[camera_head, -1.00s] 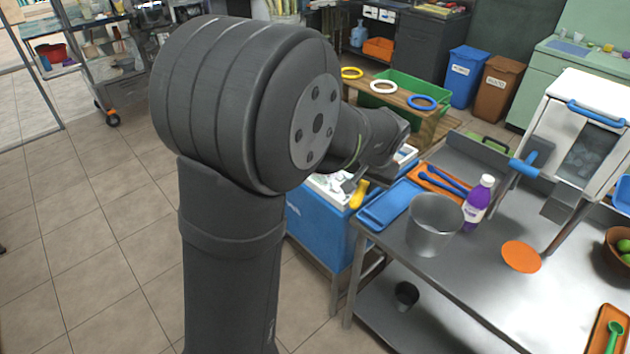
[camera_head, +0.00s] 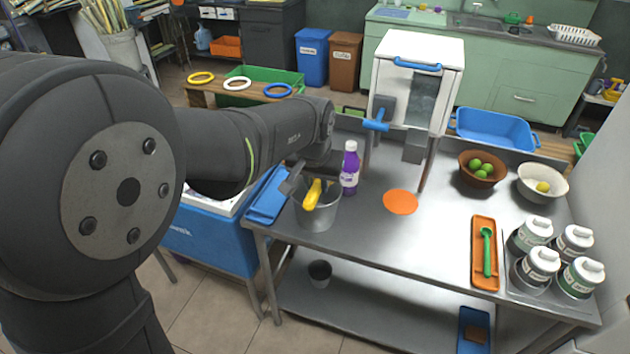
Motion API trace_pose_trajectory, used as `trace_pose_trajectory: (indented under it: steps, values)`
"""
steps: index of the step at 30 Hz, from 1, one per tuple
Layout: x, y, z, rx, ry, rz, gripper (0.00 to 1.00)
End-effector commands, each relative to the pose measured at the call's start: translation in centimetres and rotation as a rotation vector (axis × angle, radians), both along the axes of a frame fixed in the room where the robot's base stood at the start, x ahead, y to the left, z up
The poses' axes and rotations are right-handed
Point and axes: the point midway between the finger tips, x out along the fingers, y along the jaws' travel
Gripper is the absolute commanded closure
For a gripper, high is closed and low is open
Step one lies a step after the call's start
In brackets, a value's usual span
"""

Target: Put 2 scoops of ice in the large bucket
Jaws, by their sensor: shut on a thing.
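The large grey metal bucket (camera_head: 319,214) stands at the left end of the steel table. My gripper (camera_head: 294,183) is at its rim, shut on a scoop with a yellow handle (camera_head: 313,194). The handle is tilted over the bucket's mouth. The scoop's bowl and the inside of the bucket are hidden, so I cannot tell whether ice is there. The blue ice cooler (camera_head: 208,246) stands left of the table, its top mostly covered by my arm.
A purple bottle (camera_head: 350,168) stands close behind the bucket. A blue tray (camera_head: 268,198) lies to its left and an orange disc (camera_head: 400,201) to its right. A smaller dark bucket (camera_head: 320,272) is on the lower shelf.

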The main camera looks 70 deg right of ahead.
Motion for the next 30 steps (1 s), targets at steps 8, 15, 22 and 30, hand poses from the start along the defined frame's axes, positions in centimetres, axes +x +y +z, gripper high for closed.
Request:
trace_pose_trajectory:
  steps: [8,15,22,30]
  values:
    - [0.6,0.0,-0.2,-0.016,0.199,0.025,1.00]
    - [1.0,0.0,-0.6,-0.026,0.376,0.043,1.00]
    - [1.6,-0.1,-1.0,-0.043,0.558,0.063,1.00]
    - [2.4,0.0,-1.5,-0.060,0.804,0.087,1.00]
